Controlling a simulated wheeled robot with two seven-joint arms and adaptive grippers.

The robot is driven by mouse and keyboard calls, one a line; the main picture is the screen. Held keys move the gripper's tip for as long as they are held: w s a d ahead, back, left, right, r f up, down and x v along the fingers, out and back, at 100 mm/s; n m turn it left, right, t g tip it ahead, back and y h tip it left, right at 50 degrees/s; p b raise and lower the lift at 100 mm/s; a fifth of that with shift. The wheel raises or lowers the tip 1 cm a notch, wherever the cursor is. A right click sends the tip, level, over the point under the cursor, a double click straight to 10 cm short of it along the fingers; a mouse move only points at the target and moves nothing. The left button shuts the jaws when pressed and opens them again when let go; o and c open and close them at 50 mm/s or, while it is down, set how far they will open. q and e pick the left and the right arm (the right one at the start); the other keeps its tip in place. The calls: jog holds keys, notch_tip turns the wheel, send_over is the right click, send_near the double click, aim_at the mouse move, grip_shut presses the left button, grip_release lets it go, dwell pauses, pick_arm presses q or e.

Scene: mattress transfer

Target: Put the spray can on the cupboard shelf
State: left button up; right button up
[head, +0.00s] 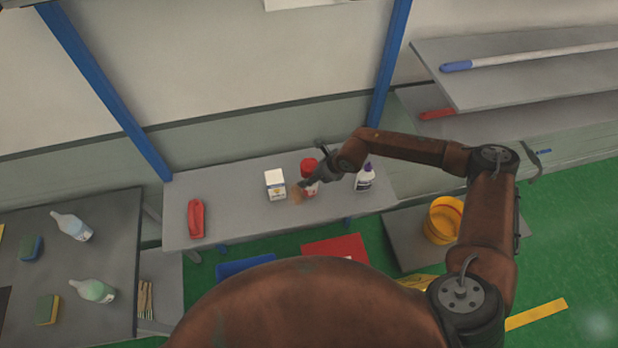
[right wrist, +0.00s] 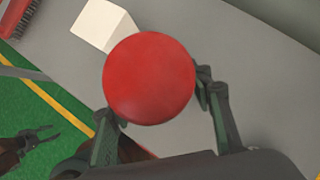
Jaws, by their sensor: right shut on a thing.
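The spray can has a round red cap (head: 309,164). It stands upright at or just above the grey bench, between a white box and a white bottle. My right gripper (head: 316,182) is shut around the can. In the right wrist view the red cap (right wrist: 149,79) fills the middle, between the fingers, and hides most of the can's body. My left gripper (right wrist: 40,137) shows only in the right wrist view, at the lower left, with its fingers apart and nothing between them. Grey shelves (head: 565,85) at the upper right may be the cupboard's; I cannot tell for sure.
The grey bench (head: 240,222) also holds a white box (head: 275,184), a red brush (head: 196,218) and a purple-capped bottle (head: 364,179). A blue-ended pole (head: 540,56) lies on the upper right shelf. A yellow bucket (head: 443,220) stands below. Bottles and sponges occupy the left table (head: 112,232).

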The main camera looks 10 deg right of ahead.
jog(key=shift+f, duration=1.05)
jog(key=shift+f, duration=0.2)
jog(key=o, duration=1.4)
jog(key=shift+r, duration=0.15)
